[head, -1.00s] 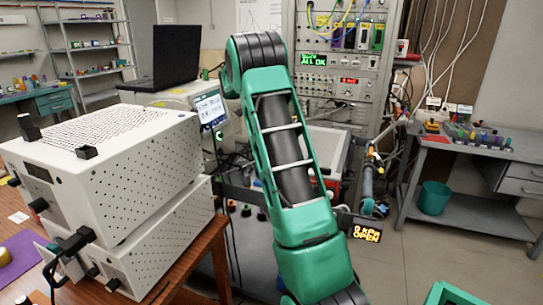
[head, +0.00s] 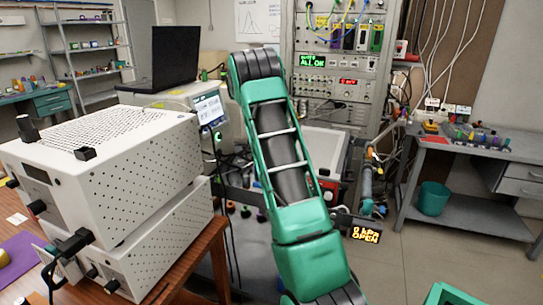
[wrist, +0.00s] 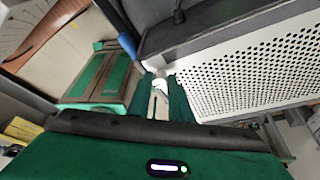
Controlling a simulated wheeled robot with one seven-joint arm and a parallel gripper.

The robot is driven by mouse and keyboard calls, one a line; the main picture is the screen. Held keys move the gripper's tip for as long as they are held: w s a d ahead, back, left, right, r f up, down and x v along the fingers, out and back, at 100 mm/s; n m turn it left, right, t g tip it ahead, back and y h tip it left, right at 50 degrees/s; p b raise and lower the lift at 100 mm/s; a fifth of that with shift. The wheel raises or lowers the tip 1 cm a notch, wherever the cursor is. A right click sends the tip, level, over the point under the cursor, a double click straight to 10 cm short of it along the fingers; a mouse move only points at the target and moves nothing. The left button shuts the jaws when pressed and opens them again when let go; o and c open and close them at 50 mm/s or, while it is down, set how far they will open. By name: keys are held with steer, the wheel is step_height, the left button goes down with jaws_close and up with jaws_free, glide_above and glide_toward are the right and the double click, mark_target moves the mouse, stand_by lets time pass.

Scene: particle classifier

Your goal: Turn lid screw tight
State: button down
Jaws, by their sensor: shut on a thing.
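My gripper (wrist: 158,100) shows in the wrist view, with its fingertips at the upper middle. It is shut on a small pale thing, which I take to be the lid screw (wrist: 160,86). The thing is mostly hidden by the fingers, so its thread and seating cannot be seen. A white perforated panel (wrist: 250,75) with a dark edge is close to the right of the fingers. In the head view my green arm fills the middle, and the gripper and lid are out of sight.
Two stacked white perforated boxes (head: 110,175) stand on a wooden table at the left. An instrument rack (head: 340,75) is behind my arm. A display (head: 366,231) reads "0 kPa OPEN". A grey bench (head: 465,145) and green bucket (head: 433,197) are at the right, with open floor in front.

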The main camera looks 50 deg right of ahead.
steer(key=shift+w, duration=0.1)
steer(key=c, duration=1.6)
jaws_free()
steer(key=v, duration=1)
steer(key=shift+w+r, duration=0.2)
steer(key=shift+r, duration=0.15)
